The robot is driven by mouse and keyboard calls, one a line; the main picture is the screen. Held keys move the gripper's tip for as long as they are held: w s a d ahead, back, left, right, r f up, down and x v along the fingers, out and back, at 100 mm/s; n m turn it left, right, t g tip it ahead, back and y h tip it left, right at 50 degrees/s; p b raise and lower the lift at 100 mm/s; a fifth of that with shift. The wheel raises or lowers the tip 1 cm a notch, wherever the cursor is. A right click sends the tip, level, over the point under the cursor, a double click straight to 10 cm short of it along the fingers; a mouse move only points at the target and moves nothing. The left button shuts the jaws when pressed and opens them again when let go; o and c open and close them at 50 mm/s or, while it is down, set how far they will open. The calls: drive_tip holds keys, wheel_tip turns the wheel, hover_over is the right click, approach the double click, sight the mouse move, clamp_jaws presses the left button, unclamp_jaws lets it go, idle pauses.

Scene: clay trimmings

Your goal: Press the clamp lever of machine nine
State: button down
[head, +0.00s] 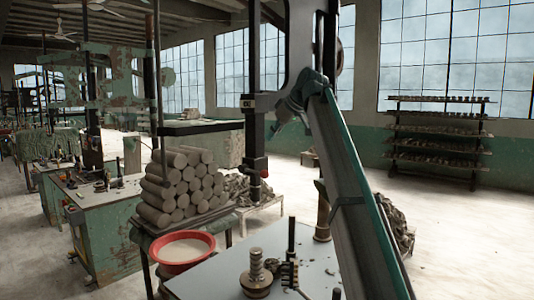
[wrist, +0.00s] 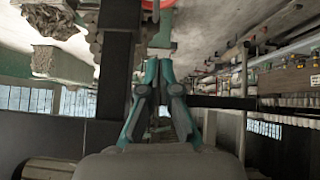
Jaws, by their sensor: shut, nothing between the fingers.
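A black upright machine post (head: 254,60) stands left of my arm in the head view. It carries a small pale label (head: 247,101), too small to read surely. A red knob (head: 264,173) sits lower on this post; whether it belongs to the clamp lever I cannot tell. The machine's table (head: 215,277) holds a round metal fitting (head: 256,280) and dark upright parts (head: 291,240). My gripper (head: 285,112) is up beside the post, above the red knob. In the wrist view its teal fingers (wrist: 160,68) are shut and empty, with a red thing partly visible beyond.
Stacked clay cylinders (head: 178,188) and a red basin (head: 183,248) stand left of the table. Clay trimmings (head: 395,222) lie behind my arm. More green machines (head: 105,225) line the left. A shelf rack (head: 436,140) is at the right wall; the floor (head: 470,240) there is clear.

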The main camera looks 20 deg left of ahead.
drive_tip(key=p, duration=0.4)
hover_over(254, 172)
drive_tip(key=d, duration=0.2)
wheel_tip(254, 172, down, 7)
drive_tip(key=d+f, duration=0.1)
drive_tip(key=s+d+f+p, duration=0.1)
drive_tip(key=shift+s+f, duration=0.15)
drive_tip(key=shift+f, duration=0.65)
